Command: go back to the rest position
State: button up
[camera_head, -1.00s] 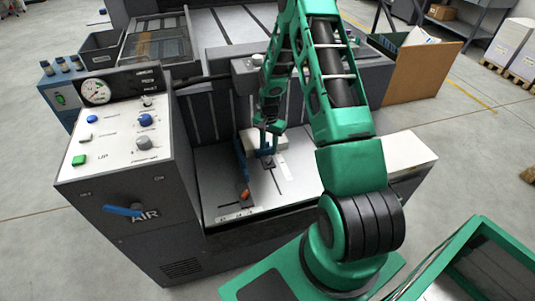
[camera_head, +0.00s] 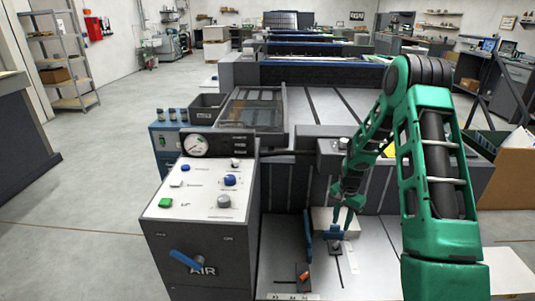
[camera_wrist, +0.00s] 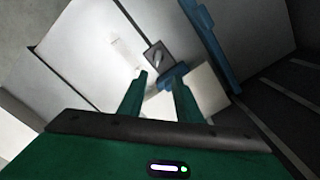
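My green arm reaches from the right of the head view down to the white bed of the grey press machine (camera_head: 275,262). My gripper (camera_head: 347,216) is low over the bed, near a small blue part (camera_head: 335,232) and a pale block (camera_head: 320,219). In the wrist view my gripper (camera_wrist: 160,82) has its two green fingers apart, with nothing visibly held between them. The blue part (camera_wrist: 173,74) shows close to the right fingertip; I cannot tell whether they touch. A dark plate with a small grey knob (camera_wrist: 157,56) lies beyond the fingertips.
A control panel (camera_head: 210,185) with a gauge, coloured knobs and a blue AIR lever (camera_head: 187,261) stands left of the bed. A blue upright bar (camera_head: 308,228) and an orange-topped part (camera_head: 304,274) are on the bed. The floor at left (camera_head: 75,215) is clear.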

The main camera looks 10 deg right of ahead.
jog(key=s+r+n+h, duration=0.1)
jog(key=s+r+n, duration=0.1)
jog(key=s+r, duration=0.75)
jog(key=s+r+n, duration=0.1)
jog(key=s+r, duration=0.5)
jog(key=r, duration=0.7)
jog(key=s+a+r+n, duration=0.1)
jog(key=s+a+r, duration=0.2)
jog(key=s, duration=0.8)
jog(key=s+a+r+n+y, duration=0.1)
jog(key=s+r, duration=0.4)
jog(key=s, duration=0.6)
jog(key=shift+s+a+n, duration=0.25)
jog(key=shift+a+n, duration=0.25)
jog(key=shift+a, duration=0.65)
jog(key=shift+w+f, duration=0.2)
jog(key=shift+w, duration=0.45)
